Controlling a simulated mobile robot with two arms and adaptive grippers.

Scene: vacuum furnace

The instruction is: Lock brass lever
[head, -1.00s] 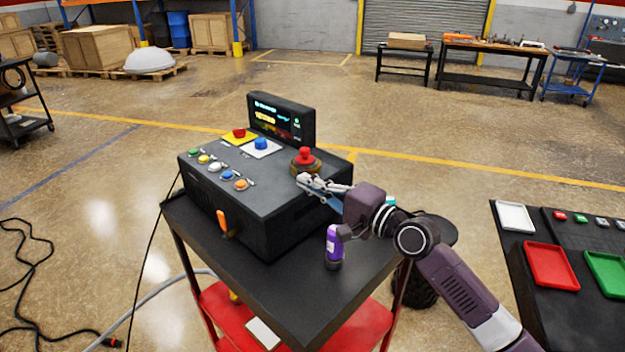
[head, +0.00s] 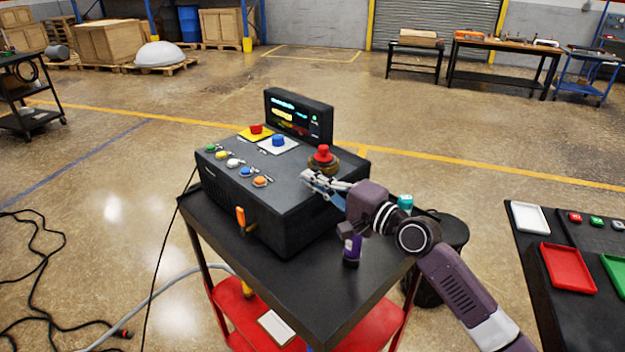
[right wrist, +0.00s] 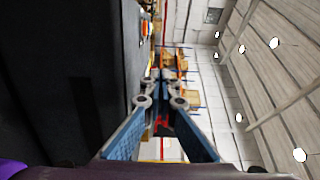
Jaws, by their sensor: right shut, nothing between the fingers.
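A brass-coloured round base with a red knob (head: 322,158) stands on the right part of the top of a black control box (head: 270,190). It looks like the brass part of the task; no separate brass lever can be made out. An orange lever (head: 240,218) hangs on the box's front face. My right gripper (head: 308,178) is shut and empty, just in front of the brass base and over the box's right edge; whether it touches is unclear. In the right wrist view its fingertips (right wrist: 161,76) are together beside the dark box. My left gripper is not in view.
The box stands on a black-topped cart (head: 310,290) with red lower shelves. Coloured buttons (head: 233,163) and a lit display (head: 297,115) are on the box. Cables lie on the floor at left.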

